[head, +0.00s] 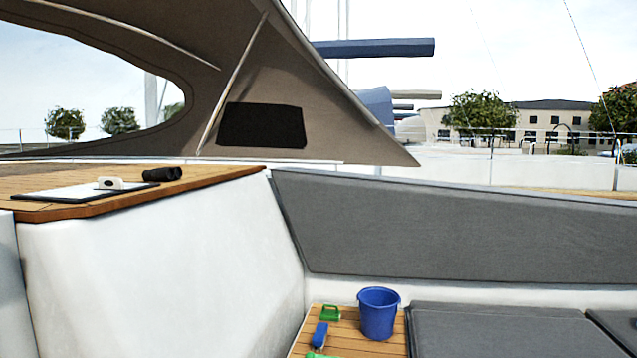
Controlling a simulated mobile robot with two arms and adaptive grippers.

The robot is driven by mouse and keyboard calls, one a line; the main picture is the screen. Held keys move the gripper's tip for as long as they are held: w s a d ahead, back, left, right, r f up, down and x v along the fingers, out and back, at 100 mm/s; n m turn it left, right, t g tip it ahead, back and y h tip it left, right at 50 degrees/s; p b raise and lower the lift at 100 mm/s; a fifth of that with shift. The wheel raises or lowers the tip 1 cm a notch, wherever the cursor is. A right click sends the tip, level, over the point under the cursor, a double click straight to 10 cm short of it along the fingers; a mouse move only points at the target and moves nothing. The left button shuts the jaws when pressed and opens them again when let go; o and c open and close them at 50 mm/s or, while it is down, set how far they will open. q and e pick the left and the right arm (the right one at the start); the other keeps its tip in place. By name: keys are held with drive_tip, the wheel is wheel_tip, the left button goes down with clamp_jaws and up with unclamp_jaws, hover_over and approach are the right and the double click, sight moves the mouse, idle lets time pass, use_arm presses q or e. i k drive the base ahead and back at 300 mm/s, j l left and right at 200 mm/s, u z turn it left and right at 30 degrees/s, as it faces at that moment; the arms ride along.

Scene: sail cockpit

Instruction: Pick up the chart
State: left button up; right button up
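The chart (75,192) appears to be the flat white sheet with a dark edge or backing on the wooden deck top at the left. It lies flat near the deck's front edge. A small white object (110,183) sits on or against its far right part. Neither of my grippers shows in the head view.
Dark binoculars (162,174) lie right of the chart on the wooden top (215,172). A white wall (165,265) drops below that edge. Lower down, a blue bucket (378,314) stands on wooden slats beside blue and green items. Grey cushions (500,332) line the right.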

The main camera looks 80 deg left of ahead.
sight(105, 187)
drive_tip(key=u, duration=3.95)
drive_tip(key=i+l, duration=0.1)
drive_tip(key=l, duration=0.15)
